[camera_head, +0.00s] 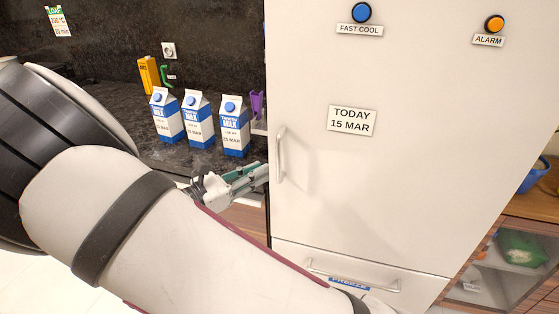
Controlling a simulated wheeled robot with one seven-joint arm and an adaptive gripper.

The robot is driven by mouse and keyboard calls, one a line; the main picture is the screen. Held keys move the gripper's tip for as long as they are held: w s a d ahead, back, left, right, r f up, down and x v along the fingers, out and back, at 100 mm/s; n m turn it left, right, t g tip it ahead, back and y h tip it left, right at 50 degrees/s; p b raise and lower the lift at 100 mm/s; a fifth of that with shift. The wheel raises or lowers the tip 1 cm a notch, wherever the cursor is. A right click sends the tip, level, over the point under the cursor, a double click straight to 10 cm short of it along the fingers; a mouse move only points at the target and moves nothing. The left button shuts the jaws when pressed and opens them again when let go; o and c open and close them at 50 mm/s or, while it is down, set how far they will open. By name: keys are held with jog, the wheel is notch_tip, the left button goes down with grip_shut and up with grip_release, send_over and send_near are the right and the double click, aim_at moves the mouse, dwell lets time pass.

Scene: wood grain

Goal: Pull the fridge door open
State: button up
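The fridge door (390,190) is white and appears shut. Its vertical handle (281,155) is a pale bar near the door's left edge. My gripper (264,174), with greenish fingers, is just left of the fridge, at about the height of the handle's lower end. The fingertips point right toward the door edge and look apart from the handle. I cannot tell the gap between the fingers from this angle.
A drawer (345,266) with a horizontal handle and a blue label is below the door. Three milk cartons (199,120) stand on the dark counter (125,95) at left. A yellow box (149,75) is behind them. A shelf unit (530,205) stands at right.

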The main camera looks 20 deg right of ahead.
aim_at(279, 178)
jog(key=x, duration=0.7)
jog(key=shift+w+d, duration=0.1)
jog(key=shift+d, duration=0.1)
grip_shut()
